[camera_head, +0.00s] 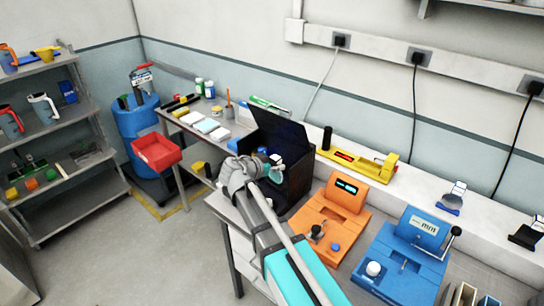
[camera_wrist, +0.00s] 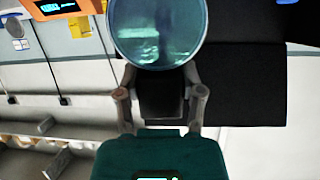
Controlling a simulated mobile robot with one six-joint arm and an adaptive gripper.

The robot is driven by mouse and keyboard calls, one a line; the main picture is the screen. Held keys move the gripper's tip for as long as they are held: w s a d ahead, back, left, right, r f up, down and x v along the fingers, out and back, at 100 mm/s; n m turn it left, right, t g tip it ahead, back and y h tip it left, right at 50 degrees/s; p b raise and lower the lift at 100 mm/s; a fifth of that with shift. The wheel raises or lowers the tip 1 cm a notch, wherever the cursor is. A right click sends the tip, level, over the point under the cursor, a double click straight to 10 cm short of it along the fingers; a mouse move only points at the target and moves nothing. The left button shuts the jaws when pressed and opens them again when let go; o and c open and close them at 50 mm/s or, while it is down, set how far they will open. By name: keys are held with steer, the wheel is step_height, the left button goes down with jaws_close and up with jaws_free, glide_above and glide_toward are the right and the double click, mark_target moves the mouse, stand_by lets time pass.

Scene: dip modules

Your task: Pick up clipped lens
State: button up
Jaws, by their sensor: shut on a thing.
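My gripper (camera_head: 268,174) is at the black open box (camera_head: 300,178) on the bench in the head view. In the wrist view my gripper (camera_wrist: 161,78) has its two fingers closed on the clipped lens. The lens (camera_wrist: 158,30) is a round, clear teal disc with a dark rim, just beyond the fingertips. Its clip is mostly hidden. In the head view the lens (camera_head: 275,173) is a small teal patch at the gripper, partly covered by it. I cannot tell whether it still touches the box.
The box's dark lid (camera_head: 279,131) stands raised behind my gripper. An orange device (camera_head: 323,225) and a blue device (camera_head: 400,262) stand to the right on the bench. A yellow fixture (camera_head: 357,163) lies behind them. A red bin (camera_head: 157,152) is at the left.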

steer(key=shift+s+d+r+p, duration=0.2)
steer(key=shift+s+r+p, duration=0.15)
steer(key=shift+s, duration=0.5)
steer(key=shift+s+d+r+p, duration=0.2)
steer(key=shift+s+r, duration=0.25)
steer(key=shift+s, duration=0.4)
